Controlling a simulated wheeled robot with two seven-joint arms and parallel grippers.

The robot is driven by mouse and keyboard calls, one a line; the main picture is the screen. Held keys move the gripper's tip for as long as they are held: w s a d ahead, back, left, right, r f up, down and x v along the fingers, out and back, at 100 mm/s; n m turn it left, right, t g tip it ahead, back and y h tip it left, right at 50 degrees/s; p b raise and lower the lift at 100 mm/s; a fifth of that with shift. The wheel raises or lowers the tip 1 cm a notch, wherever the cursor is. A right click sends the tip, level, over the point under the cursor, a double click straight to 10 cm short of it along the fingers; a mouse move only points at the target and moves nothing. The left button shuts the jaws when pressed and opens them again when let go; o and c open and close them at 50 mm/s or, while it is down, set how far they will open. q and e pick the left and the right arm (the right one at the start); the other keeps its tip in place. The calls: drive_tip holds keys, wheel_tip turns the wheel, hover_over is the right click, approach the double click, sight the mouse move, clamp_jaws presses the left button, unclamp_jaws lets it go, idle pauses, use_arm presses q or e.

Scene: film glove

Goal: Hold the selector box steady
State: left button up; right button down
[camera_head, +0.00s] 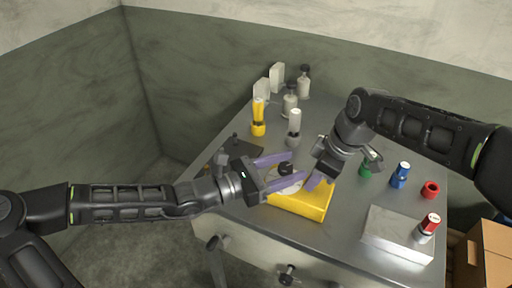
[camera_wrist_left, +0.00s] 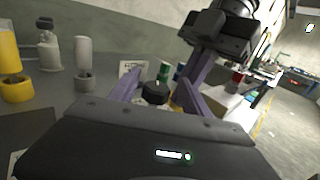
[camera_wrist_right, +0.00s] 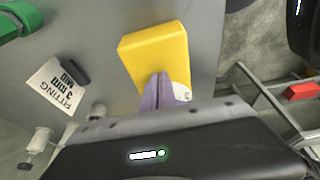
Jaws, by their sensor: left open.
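The selector box (camera_head: 305,202) is yellow, with a pale dial and a black knob (camera_head: 285,168) on top. It sits on the grey metal table; its yellow side also shows in the right wrist view (camera_wrist_right: 155,52). My left gripper (camera_head: 282,171) is open, its purple fingers on either side of the knob; the knob also shows in the left wrist view (camera_wrist_left: 155,93). I cannot tell if they touch it. My right gripper (camera_head: 318,180) points down at the box's far right part, its fingers closed together. Whether they touch the box is unclear.
Yellow (camera_head: 258,118) and grey (camera_head: 294,127) cylinders and bottles stand behind. Green (camera_head: 366,170), blue (camera_head: 401,175) and red (camera_head: 430,190) parts stand to the right. Cardboard boxes (camera_head: 484,255) stand beyond the table.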

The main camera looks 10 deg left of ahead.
sight(279, 165)
use_arm(q)
drive_tip(key=shift+w+a+m, duration=0.3)
drive_tip(key=shift+w+a, duration=0.05)
drive_tip(key=m+g+h, duration=0.1)
drive_tip(key=g, duration=0.1)
drive_tip(key=m+g+h, duration=0.1)
drive_tip(key=m+g, duration=0.1)
drive_tip(key=g, duration=0.1)
drive_tip(key=shift+s+d+m, duration=0.1)
drive_tip(key=shift+d+m, duration=0.05)
drive_tip(key=shift+m, duration=0.15)
drive_tip(key=m+g, duration=0.1)
drive_tip(key=g, duration=0.1)
drive_tip(key=m+g+h, duration=0.1)
drive_tip(key=m+g, duration=0.1)
drive_tip(key=g, duration=0.1)
drive_tip(key=w+a+m+y, duration=0.1)
drive_tip(key=a, duration=0.1)
drive_tip(key=w+a+f+m+y, duration=0.1)
drive_tip(key=w+a+m, duration=0.1)
drive_tip(key=a, duration=0.1)
drive_tip(key=w+a+m+y, duration=0.1)
drive_tip(key=a+m+y, duration=0.1)
drive_tip(key=a, duration=0.1)
drive_tip(key=shift+w+f+g, duration=0.2)
drive_tip(key=shift+f+g, duration=0.05)
drive_tip(key=shift+g, duration=0.05)
drive_tip(key=shift+w+a+r+m+y, duration=0.1)
drive_tip(key=shift+w+a+m+y, duration=0.25)
drive_tip(key=shift+w+m+y, duration=0.4)
